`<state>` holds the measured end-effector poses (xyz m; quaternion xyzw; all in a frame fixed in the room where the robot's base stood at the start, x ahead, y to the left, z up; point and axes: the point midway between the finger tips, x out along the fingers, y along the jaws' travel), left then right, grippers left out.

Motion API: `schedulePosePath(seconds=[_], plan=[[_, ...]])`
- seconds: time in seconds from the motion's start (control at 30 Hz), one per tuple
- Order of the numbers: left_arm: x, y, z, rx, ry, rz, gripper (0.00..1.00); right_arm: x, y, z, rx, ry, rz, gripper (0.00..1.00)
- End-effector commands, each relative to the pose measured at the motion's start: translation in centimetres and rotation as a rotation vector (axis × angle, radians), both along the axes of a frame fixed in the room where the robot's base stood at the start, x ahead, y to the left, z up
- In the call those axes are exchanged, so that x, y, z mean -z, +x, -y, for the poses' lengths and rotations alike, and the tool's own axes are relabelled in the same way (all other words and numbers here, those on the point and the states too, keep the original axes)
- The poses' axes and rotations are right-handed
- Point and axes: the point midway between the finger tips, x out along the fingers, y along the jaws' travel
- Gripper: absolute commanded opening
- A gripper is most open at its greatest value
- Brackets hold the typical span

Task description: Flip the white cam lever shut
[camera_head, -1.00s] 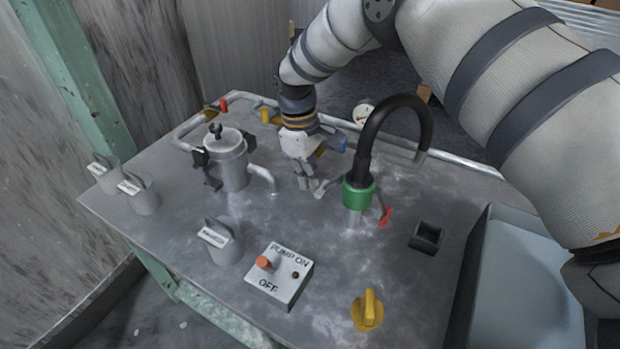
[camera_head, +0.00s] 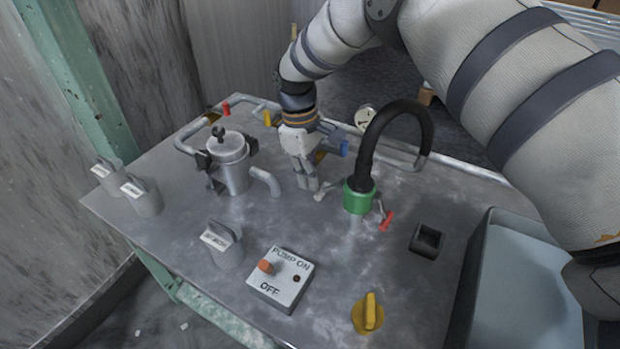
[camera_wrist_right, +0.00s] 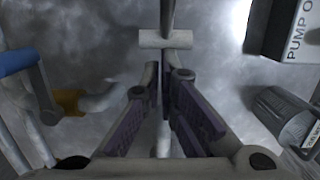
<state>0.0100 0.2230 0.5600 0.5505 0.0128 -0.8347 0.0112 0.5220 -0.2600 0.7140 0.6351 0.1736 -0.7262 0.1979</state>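The white cam lever (camera_head: 324,192) sticks out low to the left of the green coupling (camera_head: 358,197) under the black hose. In the right wrist view its pale crossbar (camera_wrist_right: 165,39) lies across, just beyond my fingertips, with a grey rod leading away from it. A second, red-tipped lever (camera_head: 387,221) is angled down on the coupling's right side. Contact is not clear. My left gripper is out of view.
A metal canister (camera_head: 232,165) with a bent spout stands left of my gripper. A blue valve handle (camera_head: 340,145) is close behind it. The pump box (camera_head: 280,280), a grey labelled cup (camera_head: 223,245) and a yellow knob (camera_head: 368,314) stand nearer. A blue-grey basin (camera_head: 530,290) is at right.

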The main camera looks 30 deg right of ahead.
Motion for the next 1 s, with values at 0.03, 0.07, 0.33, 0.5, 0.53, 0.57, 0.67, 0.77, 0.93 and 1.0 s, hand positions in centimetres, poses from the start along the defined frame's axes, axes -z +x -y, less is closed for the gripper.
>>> schedulePosePath(seconds=[0.03, 0.07, 0.33, 0.5, 0.53, 0.57, 0.67, 0.77, 0.93, 1.0], plan=[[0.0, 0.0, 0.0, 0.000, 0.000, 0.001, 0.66, -0.1, -0.3, 0.3, 0.001, -0.007, -0.012, 0.00], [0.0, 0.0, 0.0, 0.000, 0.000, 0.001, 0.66, -0.1, -0.3, 0.3, 0.001, -0.007, -0.012, 0.00], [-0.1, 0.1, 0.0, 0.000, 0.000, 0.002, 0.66, -2.9, 0.2, 0.2, 0.000, -0.009, -0.007, 0.00], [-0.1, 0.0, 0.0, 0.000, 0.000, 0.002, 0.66, -6.8, 0.7, 0.0, 0.000, -0.010, -0.008, 0.00], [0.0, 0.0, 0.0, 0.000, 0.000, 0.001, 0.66, -7.5, 0.9, -0.1, 0.000, -0.009, -0.007, 0.00], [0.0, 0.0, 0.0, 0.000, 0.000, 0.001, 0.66, -8.1, 1.0, -0.2, 0.001, -0.008, -0.007, 0.00], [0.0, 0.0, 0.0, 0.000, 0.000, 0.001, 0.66, -9.8, 1.3, -0.5, 0.001, -0.005, -0.005, 0.00], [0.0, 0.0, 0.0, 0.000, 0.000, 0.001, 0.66, -11.0, 1.5, -0.6, 0.000, -0.004, -0.005, 0.00], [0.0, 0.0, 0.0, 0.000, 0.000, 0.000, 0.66, -11.7, 1.6, -0.8, -0.001, -0.003, -0.005, 0.00], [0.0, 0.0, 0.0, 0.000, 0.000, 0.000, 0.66, -11.7, 1.6, -0.8, -0.001, -0.002, -0.005, 0.00]])
